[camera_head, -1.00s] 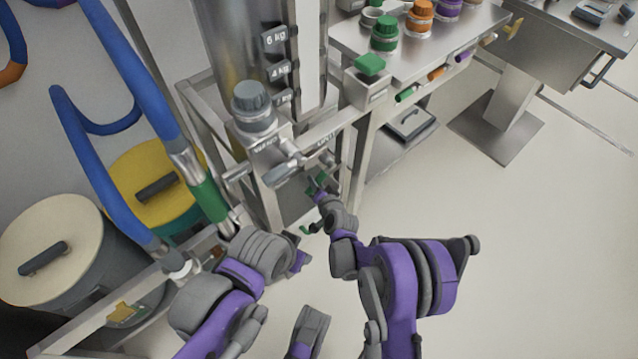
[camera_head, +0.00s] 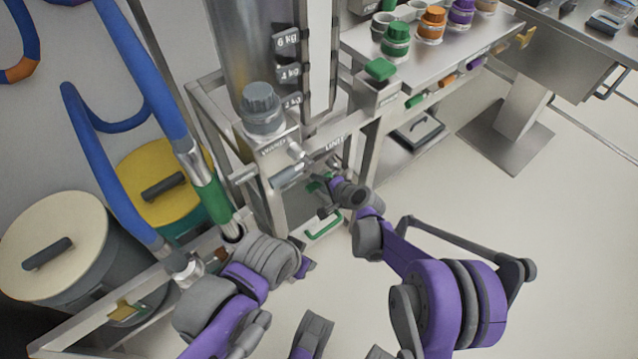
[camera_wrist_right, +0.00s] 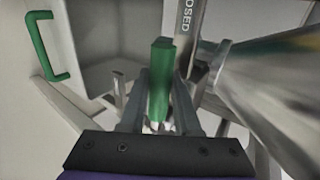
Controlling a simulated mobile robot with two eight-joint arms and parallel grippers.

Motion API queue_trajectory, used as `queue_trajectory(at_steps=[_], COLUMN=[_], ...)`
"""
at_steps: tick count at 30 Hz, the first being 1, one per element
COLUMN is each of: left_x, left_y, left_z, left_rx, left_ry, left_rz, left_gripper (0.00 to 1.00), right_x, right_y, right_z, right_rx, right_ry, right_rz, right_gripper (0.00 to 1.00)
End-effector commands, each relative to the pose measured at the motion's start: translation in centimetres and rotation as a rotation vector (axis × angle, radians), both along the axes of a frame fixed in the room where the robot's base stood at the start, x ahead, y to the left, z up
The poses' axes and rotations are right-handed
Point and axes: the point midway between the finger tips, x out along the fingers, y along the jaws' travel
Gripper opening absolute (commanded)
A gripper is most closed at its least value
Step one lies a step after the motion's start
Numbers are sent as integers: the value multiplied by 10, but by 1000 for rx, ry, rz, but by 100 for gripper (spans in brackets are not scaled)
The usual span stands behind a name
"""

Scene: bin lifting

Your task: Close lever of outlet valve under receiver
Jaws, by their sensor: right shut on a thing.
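The receiver (camera_head: 240,45) is a tall steel cylinder with a weight scale, at the upper middle of the head view. Below it, the outlet valve's green lever (camera_head: 316,186) is partly hidden by my right gripper (camera_head: 325,197). In the right wrist view the green lever (camera_wrist_right: 160,80) stands between the two fingers of my right gripper (camera_wrist_right: 160,100), which is shut on it. A label reading "OSED" shows beside the lever there; its start is cut off. My left gripper (camera_head: 304,268) is mostly hidden behind its own wrist, left of and below the lever, so its jaws cannot be made out.
A green handle (camera_head: 323,226) is on a pale box under the valve. Blue hoses (camera_head: 150,100) and lidded drums (camera_head: 55,245) stand on the left. A steel table (camera_head: 425,60) with colored-lid jars is at upper right.

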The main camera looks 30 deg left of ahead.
Motion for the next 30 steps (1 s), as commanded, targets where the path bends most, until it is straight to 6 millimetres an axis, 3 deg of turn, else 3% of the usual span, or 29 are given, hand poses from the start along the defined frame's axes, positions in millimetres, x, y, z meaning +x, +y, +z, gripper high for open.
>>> queue_trajectory(at_steps=[13, 14, 18, 30], left_x=[0, 0, 0, 0], left_y=[0, 0, 0, 0], left_z=[0, 0, 0, 3], left_rx=[0, 0, 0, 0], left_ry=[0, 0, 0, -1], left_rz=[0, 0, 0, 0], left_gripper=[50, 50, 50, 50], right_x=[1, 1, 1, -3], right_y=[1, 1, 1, -8], right_z=[2, 2, 2, 8], right_rx=[8, 8, 6, 5], right_ry=[11, 11, 10, 9], right_rz=[-3, -3, -2, -2], right_gripper=[0, 33, 58, 61])
